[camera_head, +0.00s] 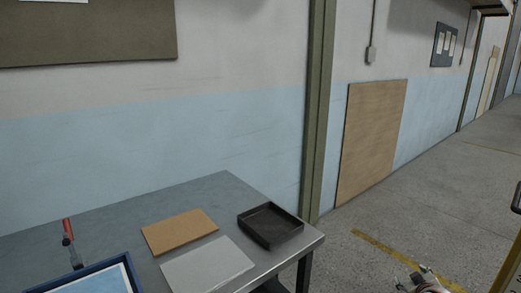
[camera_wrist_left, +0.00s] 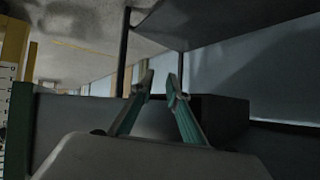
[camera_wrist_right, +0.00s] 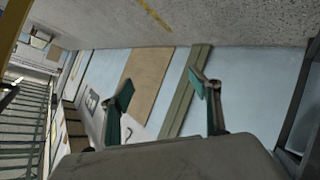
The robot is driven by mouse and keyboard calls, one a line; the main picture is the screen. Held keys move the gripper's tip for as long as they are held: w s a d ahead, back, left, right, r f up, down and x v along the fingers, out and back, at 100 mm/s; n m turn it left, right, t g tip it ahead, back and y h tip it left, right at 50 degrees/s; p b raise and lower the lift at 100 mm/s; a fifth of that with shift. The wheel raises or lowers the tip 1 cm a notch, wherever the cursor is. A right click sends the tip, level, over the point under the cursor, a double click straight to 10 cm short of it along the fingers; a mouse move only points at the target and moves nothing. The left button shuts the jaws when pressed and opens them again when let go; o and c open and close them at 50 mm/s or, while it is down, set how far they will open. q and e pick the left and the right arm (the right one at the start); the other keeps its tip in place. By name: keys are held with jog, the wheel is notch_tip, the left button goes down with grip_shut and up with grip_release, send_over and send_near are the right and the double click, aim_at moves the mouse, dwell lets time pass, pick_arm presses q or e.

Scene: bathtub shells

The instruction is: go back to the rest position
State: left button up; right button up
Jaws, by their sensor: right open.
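My right gripper (camera_head: 424,281) shows only in part at the bottom edge of the head view, over the floor to the right of the table. In the right wrist view my right gripper (camera_wrist_right: 161,88) has its two teal fingers wide apart, with nothing between them. My left gripper (camera_wrist_left: 160,84) is not in the head view. In the left wrist view its fingertips stand a small gap apart, with nothing held between them. A dark surface and a dark box-like shape lie beyond it.
The grey table (camera_head: 130,212) carries a black tray (camera_head: 270,226), a brown board (camera_head: 180,231), a light grey sheet (camera_head: 207,266), a red-handled clamp (camera_head: 68,232) and a blue-rimmed tray (camera_head: 62,284). A wall stands behind. The floor (camera_head: 400,225) at right is open.

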jog(key=s+a+f+y, duration=0.1)
jog(key=s+a+f, duration=0.3)
jog(key=s+a, duration=0.3)
jog(key=s+a+f+n+y, duration=0.1)
jog(key=s+a+f+y, duration=0.1)
jog(key=s+a+f, duration=0.3)
jog(key=s+a+f+y, duration=0.1)
jog(key=s+a+f, duration=0.1)
jog(key=s+a, duration=0.6)
jog(key=s+a+r+y, duration=0.1)
jog(key=s+a+r, duration=0.2)
jog(key=s+a, duration=0.4)
jog(key=s+a+r+g+y, duration=0.1)
jog(key=s+a+r, duration=0.2)
jog(key=s+a, duration=0.4)
jog(key=s+p, duration=0.1)
jog(key=s, duration=0.7)
jog(key=shift+a+r+y, duration=0.15)
jog(key=shift+a+y, duration=0.15)
jog(key=shift+a, duration=0.05)
jog(key=shift+w, duration=0.1)
